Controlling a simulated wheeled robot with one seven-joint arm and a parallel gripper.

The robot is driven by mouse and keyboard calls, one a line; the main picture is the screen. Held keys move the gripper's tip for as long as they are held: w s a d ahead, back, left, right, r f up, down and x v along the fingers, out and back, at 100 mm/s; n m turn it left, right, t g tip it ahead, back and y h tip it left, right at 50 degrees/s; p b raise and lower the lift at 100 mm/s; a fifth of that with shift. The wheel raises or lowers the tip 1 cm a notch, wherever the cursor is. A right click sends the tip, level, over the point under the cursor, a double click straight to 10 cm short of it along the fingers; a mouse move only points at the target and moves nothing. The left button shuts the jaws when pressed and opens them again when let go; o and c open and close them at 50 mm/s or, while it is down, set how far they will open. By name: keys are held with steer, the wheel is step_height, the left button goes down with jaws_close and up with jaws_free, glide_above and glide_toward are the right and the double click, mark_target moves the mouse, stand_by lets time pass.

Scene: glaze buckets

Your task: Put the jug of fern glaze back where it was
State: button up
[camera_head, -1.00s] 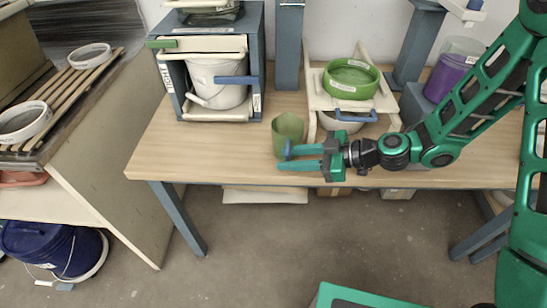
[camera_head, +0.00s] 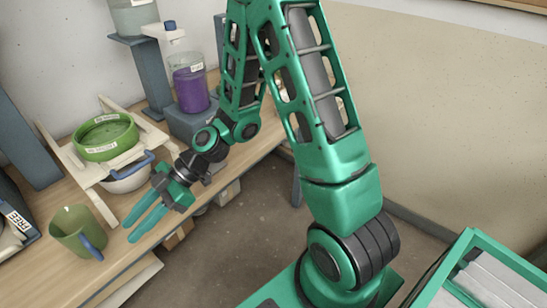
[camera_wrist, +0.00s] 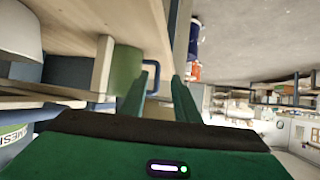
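A green jug (camera_head: 75,232) with a blue handle stands upright on the wooden table, at the lower left of the head view. No label is readable on it. The jug also shows in the wrist view (camera_wrist: 125,68), with its handle toward the fingers. My gripper (camera_head: 129,230) is open and empty, to the right of the jug, with its fingertips pointing toward the handle side. A visible gap lies between the fingertips and the handle in the head view. In the wrist view the two fingers (camera_wrist: 168,80) are apart with nothing held between them.
A green bowl (camera_head: 105,137) sits on a cream rack, with a white bowl (camera_head: 127,180) under it. A bottle of purple liquid (camera_head: 190,82) stands on a grey-blue block behind. A green-framed bin (camera_head: 470,250) is at lower right.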

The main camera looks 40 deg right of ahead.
steer(key=s+d+r+m+t+h, duration=0.2)
steer(key=d+m+h, duration=0.65)
steer(key=d, duration=1.65)
steer(key=s+d+r+m+g+h, duration=0.1)
steer(key=s+d+r+m, duration=0.3)
steer(key=s+d+m, duration=0.3)
steer(key=s+d+r+m+g+h, duration=0.1)
steer(key=s+d+r+m, duration=0.3)
steer(key=s+d+m, duration=0.4)
steer(key=shift+s+d+r+m+h, duration=0.25)
steer(key=shift+s+r+m+h, duration=0.35)
steer(key=shift+s, duration=0.65)
steer(key=shift+f, duration=0.2)
